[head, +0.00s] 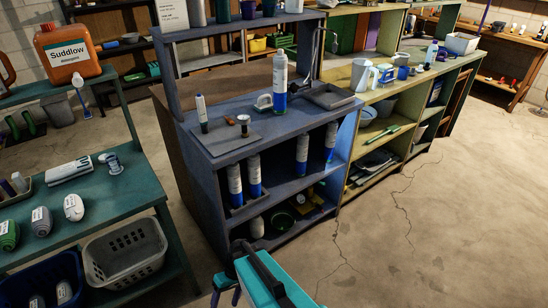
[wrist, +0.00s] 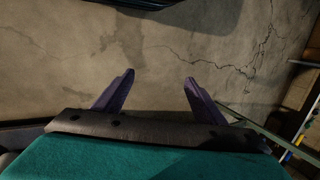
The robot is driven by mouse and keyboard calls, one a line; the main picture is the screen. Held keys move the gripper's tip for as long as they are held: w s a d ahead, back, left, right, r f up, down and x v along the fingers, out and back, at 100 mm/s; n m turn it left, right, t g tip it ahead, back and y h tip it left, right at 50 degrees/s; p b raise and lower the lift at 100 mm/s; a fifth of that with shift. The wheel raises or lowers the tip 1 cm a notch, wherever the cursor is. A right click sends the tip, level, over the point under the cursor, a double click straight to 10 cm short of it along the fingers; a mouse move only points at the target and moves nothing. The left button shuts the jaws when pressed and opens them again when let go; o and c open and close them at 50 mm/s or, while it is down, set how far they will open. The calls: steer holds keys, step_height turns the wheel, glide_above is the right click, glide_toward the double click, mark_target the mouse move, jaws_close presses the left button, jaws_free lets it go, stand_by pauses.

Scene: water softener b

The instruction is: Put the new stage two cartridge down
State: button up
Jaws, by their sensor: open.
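My gripper (wrist: 158,78) is open in the wrist view, with nothing between its two purple fingers and bare concrete floor beyond them. In the head view my gripper (head: 224,291) is low in front of the blue bench, apart from everything on it. A tall white-and-blue cartridge (head: 280,85) stands upright on the bench top. Similar white-and-blue cartridges stand on the shelf below: two at the left (head: 235,186) (head: 254,176) and two at the right (head: 302,155) (head: 330,142). Their labels are too small to read, so I cannot tell which is stage two.
The blue bench (head: 190,185) has a grey mat (head: 228,137) holding a slim white-and-dark cylinder (head: 201,113). A dark tray (head: 327,96) lies to its right. A green table (head: 130,190) with a grey basket (head: 125,255) stands at the left. Floor at the right is clear.

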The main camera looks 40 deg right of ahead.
steer(key=s+f+g+h, duration=0.2)
steer(key=s, duration=0.6)
steer(key=s+a+f+g+h, duration=0.1)
steer(key=s+f+g+h, duration=0.1)
steer(key=s, duration=0.6)
steer(key=shift+s+a+f+n+h, duration=0.25)
steer(key=shift+s+f+n+h, duration=0.05)
steer(key=shift+h, duration=0.3)
steer(key=shift+c, duration=0.5)
steer(key=c, duration=0.7)
steer(key=shift+c, duration=0.3)
